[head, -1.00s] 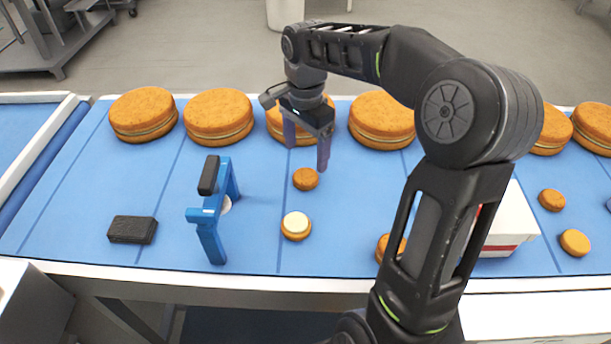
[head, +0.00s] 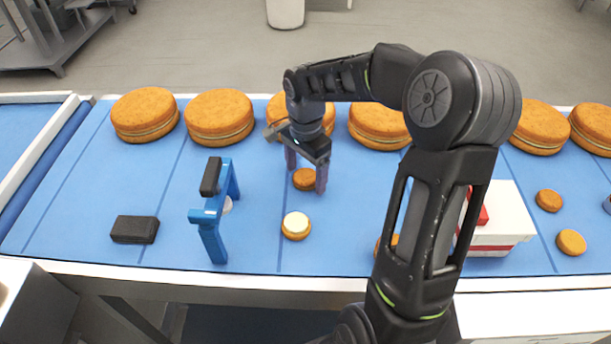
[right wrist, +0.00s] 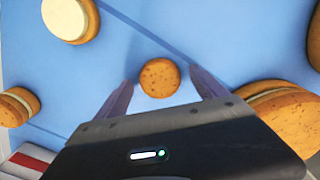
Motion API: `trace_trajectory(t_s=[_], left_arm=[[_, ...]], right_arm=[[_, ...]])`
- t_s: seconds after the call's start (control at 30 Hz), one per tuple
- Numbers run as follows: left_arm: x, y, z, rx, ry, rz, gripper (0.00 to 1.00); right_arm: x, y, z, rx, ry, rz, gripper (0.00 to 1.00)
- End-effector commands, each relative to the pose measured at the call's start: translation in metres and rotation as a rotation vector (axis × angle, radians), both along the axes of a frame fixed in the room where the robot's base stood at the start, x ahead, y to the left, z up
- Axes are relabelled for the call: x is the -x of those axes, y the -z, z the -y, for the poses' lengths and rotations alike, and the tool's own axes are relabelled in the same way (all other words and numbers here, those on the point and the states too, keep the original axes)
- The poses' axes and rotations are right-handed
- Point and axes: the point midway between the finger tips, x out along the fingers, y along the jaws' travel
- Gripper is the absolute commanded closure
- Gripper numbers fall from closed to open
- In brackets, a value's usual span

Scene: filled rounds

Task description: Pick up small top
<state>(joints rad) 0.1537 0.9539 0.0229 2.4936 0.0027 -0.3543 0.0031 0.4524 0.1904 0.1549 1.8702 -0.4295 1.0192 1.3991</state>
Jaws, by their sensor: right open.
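The small top (head: 304,179), a round brown biscuit disc, lies flat on the blue surface. In the right wrist view the small top (right wrist: 159,77) sits ahead of and between the fingertips. My right gripper (head: 306,183) is open, pointing down, with one finger on each side of the small top. No contact shows between finger and top. It also shows in the right wrist view (right wrist: 165,88). Just in front of the top lies a small base with cream filling (head: 296,226). My left gripper is not in view.
Large filled rounds (head: 219,117) stand in a row along the back. A blue frame tool (head: 211,215) and a black block (head: 134,229) are to the left. A white and red box (head: 505,220) and small rounds (head: 571,242) are to the right, partly behind my arm.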

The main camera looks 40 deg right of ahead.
Motion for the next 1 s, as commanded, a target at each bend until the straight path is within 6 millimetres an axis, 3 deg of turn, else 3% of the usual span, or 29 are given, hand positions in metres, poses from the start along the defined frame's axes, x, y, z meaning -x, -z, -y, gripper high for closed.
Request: trace_trajectory(t_s=[0.53,1.0], left_arm=[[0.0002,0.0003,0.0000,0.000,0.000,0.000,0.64],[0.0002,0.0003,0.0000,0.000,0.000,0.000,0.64]], right_arm=[[-0.0002,-0.0004,0.0003,0.001,0.001,0.001,0.19],[-0.0003,-0.0004,0.0003,0.001,0.000,0.001,0.57]])
